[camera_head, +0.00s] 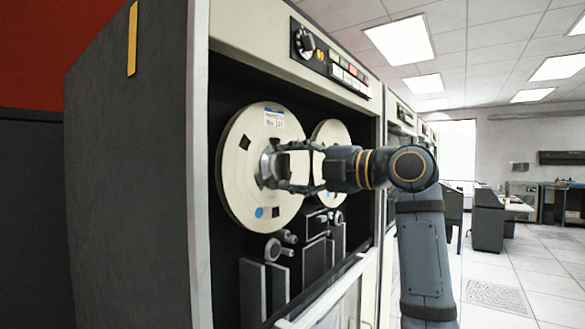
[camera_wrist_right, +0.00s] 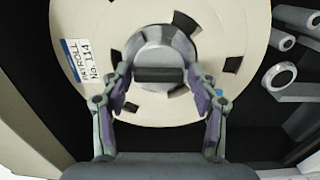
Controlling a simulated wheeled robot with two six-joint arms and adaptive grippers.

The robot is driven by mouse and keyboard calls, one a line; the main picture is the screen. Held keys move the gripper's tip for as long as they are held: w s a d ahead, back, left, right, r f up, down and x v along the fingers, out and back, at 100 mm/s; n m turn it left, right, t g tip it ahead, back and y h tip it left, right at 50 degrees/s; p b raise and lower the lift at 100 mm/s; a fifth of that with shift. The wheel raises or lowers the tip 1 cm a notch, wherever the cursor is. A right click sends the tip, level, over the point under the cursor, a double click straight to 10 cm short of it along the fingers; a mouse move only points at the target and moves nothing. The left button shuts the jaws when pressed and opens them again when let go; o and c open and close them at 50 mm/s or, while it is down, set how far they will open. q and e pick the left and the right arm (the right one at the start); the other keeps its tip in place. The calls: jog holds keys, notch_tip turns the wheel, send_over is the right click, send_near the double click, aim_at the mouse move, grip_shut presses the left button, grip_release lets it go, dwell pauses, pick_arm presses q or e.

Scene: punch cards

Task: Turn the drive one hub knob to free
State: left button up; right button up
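The near tape reel (camera_head: 235,180) is a cream disc on the front of the tape drive, with a white label marked No. 114 in the right wrist view (camera_wrist_right: 84,62). At its centre is the silver hub knob (camera_head: 266,167), which shows in the right wrist view as a round hub (camera_wrist_right: 160,45) with a dark crossbar (camera_wrist_right: 159,75). My right gripper (camera_head: 280,168) is at the hub. Its fingers (camera_wrist_right: 158,88) stand apart on either side of the crossbar, with a small gap showing on each side. Contact with the hub rim is unclear. My left gripper is not in view.
A second cream reel (camera_head: 330,138) sits just right of the near one, partly behind my gripper. A control panel (camera_head: 332,62) with a dial and buttons is above. Rollers and guides (camera_head: 283,243) project below the reels. Open floor (camera_head: 535,270) lies at right.

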jog(key=shift+o, duration=0.7)
jog(key=shift+s+d, duration=0.1)
jog(key=shift+d, duration=0.05)
jog(key=v, duration=1.1)
jog(key=shift+s+d, duration=0.2)
jog(key=shift+d, duration=0.1)
jog(key=shift+f, duration=0.1)
